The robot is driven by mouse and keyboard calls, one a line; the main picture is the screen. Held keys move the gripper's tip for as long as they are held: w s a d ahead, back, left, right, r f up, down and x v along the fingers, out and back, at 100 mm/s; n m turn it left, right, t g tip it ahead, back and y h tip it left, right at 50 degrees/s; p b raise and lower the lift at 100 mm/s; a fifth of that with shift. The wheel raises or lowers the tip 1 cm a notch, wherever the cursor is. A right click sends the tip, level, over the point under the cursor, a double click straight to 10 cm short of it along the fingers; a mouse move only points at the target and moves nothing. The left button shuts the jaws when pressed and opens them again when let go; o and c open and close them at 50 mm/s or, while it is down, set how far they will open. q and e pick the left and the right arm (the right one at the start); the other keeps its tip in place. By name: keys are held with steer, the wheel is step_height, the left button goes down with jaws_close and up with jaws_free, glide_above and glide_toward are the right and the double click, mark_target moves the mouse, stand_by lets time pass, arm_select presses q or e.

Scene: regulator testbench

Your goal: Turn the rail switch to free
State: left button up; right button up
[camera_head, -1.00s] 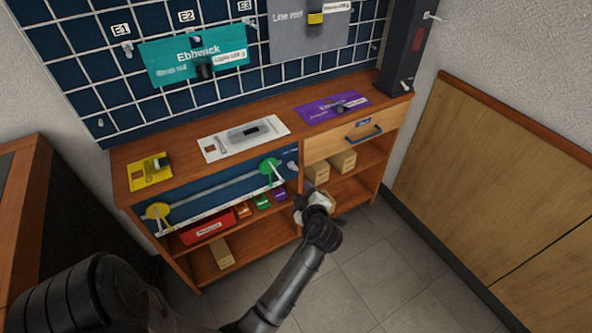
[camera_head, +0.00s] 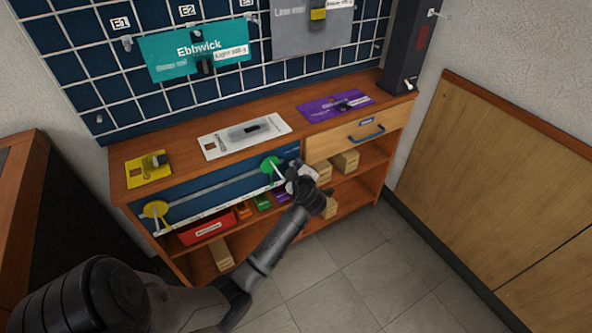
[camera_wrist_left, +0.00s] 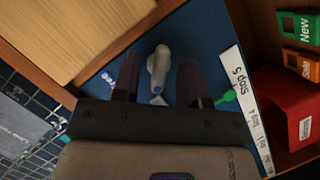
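The rail switch (camera_wrist_left: 158,68) is a grey-white lever on the blue rail panel (camera_wrist_left: 196,38), next to a "Free" label (camera_wrist_left: 107,79) in the left wrist view. My left gripper (camera_wrist_left: 159,63) is open, with one finger on each side of the lever and gaps visible between. I cannot tell how deep the fingers reach. In the head view my left gripper (camera_head: 299,180) is at the right end of the blue panel (camera_head: 215,190), largely hiding the switch. My right gripper is in neither view.
A green disc (camera_head: 272,168) sits just left of the gripper on the rail, a yellow disc (camera_head: 157,209) at its left end. Below are a red box (camera_head: 207,229) and small coloured bins. A drawer (camera_head: 355,138) is to the right. The floor in front is clear.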

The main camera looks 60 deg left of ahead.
arm_select(q)
steer(key=shift+a, duration=0.1)
jaws_close()
stand_by(0.4)
steer(key=m+g+p, duration=0.2)
steer(key=m, duration=0.2)
steer(key=m+g+p, duration=0.2)
steer(key=m+g, duration=0.1)
steer(key=m, duration=0.1)
steer(key=m+g+p, duration=0.2)
steer(key=m+g, duration=0.1)
steer(key=m, duration=0.1)
steer(key=shift+w, duration=0.25)
stand_by(0.6)
steer(key=shift+m+g, duration=0.3)
stand_by(0.4)
jaws_free()
